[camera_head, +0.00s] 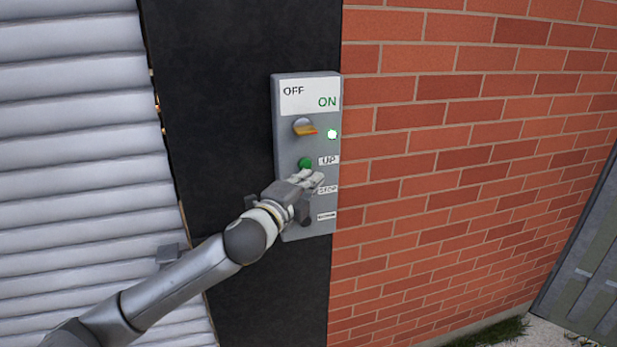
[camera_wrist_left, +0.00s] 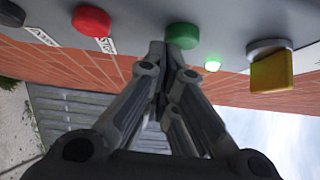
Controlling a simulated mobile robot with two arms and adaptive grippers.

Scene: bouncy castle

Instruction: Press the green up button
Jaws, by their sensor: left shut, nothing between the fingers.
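The green up button (camera_head: 305,163) sits on a grey control box (camera_head: 284,150) beside its UP label. It also shows in the left wrist view (camera_wrist_left: 182,36). My left gripper (camera_head: 316,178) is shut and empty, in front of the box just below the green button in the head view. In the left wrist view its fingertips (camera_wrist_left: 168,46) overlap the lower edge of the green button; I cannot tell whether they touch it. The stop label is partly covered by my gripper in the head view. My right gripper is not in view.
An orange switch (camera_head: 304,127) and a lit green lamp (camera_head: 332,134) are above the button. A red button (camera_wrist_left: 91,21) shows in the left wrist view. A brick wall (camera_head: 450,150) is to the right, a slatted shutter (camera_head: 70,150) to the left.

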